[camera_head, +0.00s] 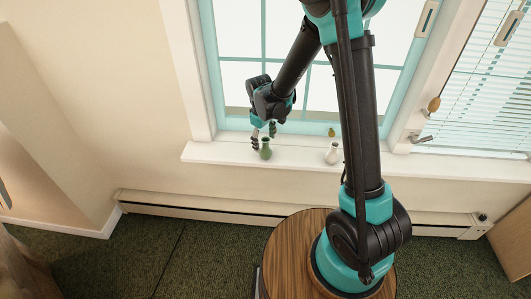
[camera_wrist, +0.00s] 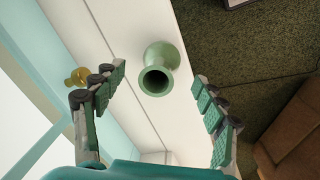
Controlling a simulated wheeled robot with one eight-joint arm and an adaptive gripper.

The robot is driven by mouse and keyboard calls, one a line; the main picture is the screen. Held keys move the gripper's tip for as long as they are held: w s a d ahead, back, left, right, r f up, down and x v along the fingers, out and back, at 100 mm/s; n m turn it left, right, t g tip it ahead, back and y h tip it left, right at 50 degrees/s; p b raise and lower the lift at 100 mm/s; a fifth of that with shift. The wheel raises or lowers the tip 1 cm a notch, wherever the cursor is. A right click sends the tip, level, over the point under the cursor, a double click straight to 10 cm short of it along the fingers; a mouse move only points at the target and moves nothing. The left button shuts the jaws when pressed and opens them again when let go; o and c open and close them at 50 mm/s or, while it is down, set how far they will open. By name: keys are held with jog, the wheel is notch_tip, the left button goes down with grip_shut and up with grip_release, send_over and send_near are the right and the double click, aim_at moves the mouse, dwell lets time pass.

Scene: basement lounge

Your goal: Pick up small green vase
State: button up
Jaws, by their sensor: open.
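The small green vase (camera_head: 265,149) stands on the white window sill (camera_head: 215,152) in the head view. In the wrist view the vase (camera_wrist: 161,64) is seen from above, with its round dark mouth toward the camera. My gripper (camera_head: 264,134) is right at the vase in the head view, above the sill. In the wrist view my gripper (camera_wrist: 160,83) is open, one finger on each side of the vase, with visible gaps between the fingers and the vase. It is not gripping the vase.
A white vase (camera_head: 332,154) stands farther right on the sill. A brass window knob (camera_wrist: 76,76) is close to my left finger in the wrist view. The window (camera_head: 240,75) rises behind the sill. A baseboard heater (camera_head: 200,206) runs along the wall below.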

aim_at(266, 150)
jog(key=shift+d+f, duration=0.15)
jog(key=shift+f, duration=1.25)
jog(key=shift+d+f, duration=0.1)
jog(key=shift+f, duration=1.25)
jog(key=shift+c, duration=0.2)
jog(key=c, duration=1.2)
